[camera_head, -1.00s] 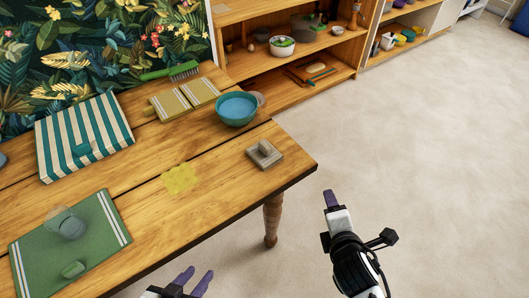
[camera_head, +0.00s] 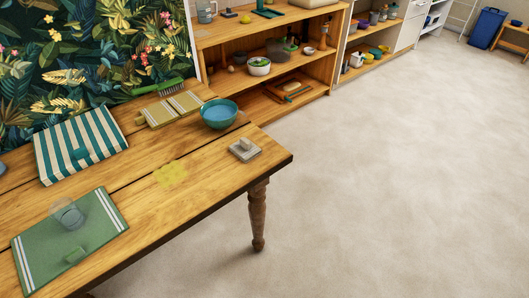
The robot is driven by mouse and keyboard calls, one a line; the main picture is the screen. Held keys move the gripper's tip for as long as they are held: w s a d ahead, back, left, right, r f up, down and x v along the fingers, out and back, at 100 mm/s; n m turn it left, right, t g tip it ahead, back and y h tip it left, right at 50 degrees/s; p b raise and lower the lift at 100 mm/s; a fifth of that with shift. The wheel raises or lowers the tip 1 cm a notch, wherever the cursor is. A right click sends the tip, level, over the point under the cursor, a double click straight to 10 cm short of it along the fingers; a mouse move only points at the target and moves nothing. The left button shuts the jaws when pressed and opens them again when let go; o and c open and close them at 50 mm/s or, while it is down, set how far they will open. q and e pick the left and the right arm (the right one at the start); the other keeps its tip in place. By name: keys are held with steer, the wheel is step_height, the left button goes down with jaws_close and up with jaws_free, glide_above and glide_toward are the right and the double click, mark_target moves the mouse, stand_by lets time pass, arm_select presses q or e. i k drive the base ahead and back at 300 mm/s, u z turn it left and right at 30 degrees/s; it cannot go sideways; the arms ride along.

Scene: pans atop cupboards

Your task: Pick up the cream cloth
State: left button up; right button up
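A small pale grey-beige folded piece (camera_head: 236,152) lies near the right corner of the wooden table (camera_head: 200,190), with a small pale block (camera_head: 244,145) on it. It is the nearest to a plain cream cloth that I see, but I cannot tell for sure that it is cloth. A tan-yellow cloth with pale stripes (camera_head: 186,102) lies at the back of the table. A teal and cream striped cloth (camera_head: 105,131) lies at the left. Neither of my grippers is in view.
A teal bowl (camera_head: 219,114) with blue inside, a green brush (camera_head: 160,87), a thin yellow patch (camera_head: 170,174) and a green cloth (camera_head: 45,252) with a clear glass (camera_head: 68,213) are on the table. Shelves (camera_head: 320,95) stand behind. The floor at right is clear.

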mark_target(244, 149)
steer(key=z, duration=1.25)
steer(key=i, duration=1.05)
steer(key=u, duration=2.45)
